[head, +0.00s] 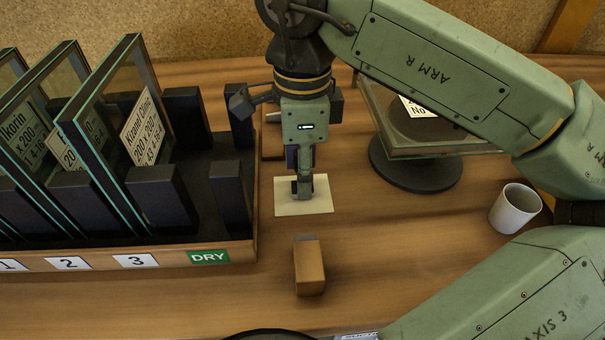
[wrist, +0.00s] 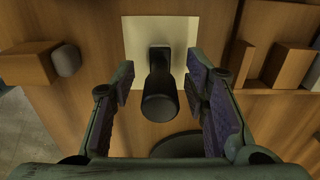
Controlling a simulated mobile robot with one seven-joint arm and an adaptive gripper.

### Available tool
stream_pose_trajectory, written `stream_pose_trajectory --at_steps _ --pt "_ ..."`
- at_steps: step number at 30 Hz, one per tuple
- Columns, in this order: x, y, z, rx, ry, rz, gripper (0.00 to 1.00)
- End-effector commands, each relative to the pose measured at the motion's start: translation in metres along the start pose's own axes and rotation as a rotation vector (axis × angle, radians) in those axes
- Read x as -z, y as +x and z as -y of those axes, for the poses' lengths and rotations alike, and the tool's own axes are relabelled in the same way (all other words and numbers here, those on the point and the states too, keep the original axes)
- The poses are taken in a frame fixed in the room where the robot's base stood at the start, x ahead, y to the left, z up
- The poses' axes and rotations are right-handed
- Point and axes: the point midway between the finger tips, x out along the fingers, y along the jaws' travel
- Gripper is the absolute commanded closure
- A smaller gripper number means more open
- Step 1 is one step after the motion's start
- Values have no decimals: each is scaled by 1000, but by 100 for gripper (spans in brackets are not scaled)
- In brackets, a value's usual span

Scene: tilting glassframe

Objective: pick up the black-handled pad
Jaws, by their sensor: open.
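The black-handled pad is a flat cream square (head: 320,205) lying on the table below my gripper, right of the rack. In the wrist view its cream face (wrist: 136,45) is at the top middle, with the upright black handle (wrist: 158,98) rising from it towards the camera. My gripper (head: 303,185) points down over the pad. In the wrist view its two fingers (wrist: 160,95) stand apart, one on each side of the handle, with gaps on both sides. In the head view the fingers hide most of the handle.
A black rack with a wooden front (head: 175,257) holds several glass panes at left. A tan block with a grey end (head: 309,268) lies in front of the pad. A white mug (head: 512,210) stands at right. A glass plate sits on a round dark stand (head: 415,172) behind.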

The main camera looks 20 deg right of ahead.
Motion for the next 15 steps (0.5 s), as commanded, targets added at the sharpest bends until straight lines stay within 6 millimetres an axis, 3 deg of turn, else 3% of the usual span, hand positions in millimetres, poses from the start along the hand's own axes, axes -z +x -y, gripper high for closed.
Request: stream_pose_trajectory --at_steps 9,15 --pt "0 7 0 1 1 0 58" --pt "0 7 0 1 1 0 72"
